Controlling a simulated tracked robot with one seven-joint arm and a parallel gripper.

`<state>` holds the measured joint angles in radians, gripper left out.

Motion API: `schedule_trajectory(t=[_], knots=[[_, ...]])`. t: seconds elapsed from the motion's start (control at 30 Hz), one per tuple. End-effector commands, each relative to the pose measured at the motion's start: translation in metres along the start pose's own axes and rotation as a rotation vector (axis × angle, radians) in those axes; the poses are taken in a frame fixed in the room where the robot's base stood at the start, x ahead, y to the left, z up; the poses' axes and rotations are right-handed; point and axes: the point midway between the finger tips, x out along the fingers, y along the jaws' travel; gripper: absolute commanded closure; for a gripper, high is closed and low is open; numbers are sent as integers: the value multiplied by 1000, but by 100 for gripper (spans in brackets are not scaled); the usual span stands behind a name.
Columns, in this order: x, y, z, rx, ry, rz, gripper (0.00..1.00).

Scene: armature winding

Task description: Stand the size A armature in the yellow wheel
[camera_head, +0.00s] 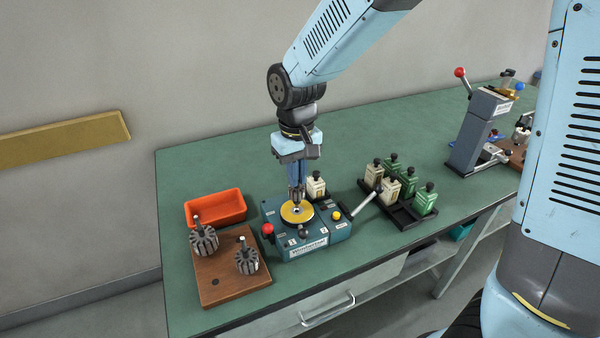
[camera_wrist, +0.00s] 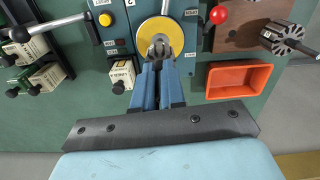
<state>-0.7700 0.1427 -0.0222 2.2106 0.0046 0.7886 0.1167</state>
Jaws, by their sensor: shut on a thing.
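My gripper (camera_head: 297,185) points straight down over the winding machine and is shut on a small, dark, ribbed armature (camera_head: 297,196). The armature is upright, right over the middle of the yellow wheel (camera_head: 289,218). I cannot tell whether its lower end touches the wheel or sits in it. In the wrist view, the blue fingers (camera_wrist: 160,68) reach to the near edge of the yellow wheel (camera_wrist: 152,25) and largely hide the armature.
The teal machine (camera_head: 325,236) has a red knob (camera_head: 267,229), a yellow button and a slanted grey lever (camera_head: 367,204). An orange tray (camera_head: 216,207) lies left. A lever press (camera_head: 474,130) stands farther right.

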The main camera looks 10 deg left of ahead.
Motion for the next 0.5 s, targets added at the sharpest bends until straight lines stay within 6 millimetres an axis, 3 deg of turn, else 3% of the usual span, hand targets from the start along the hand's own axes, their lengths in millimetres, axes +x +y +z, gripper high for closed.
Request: schedule_trajectory(t=[0.5], knots=[[8,0,0,0,-1,0,100]])
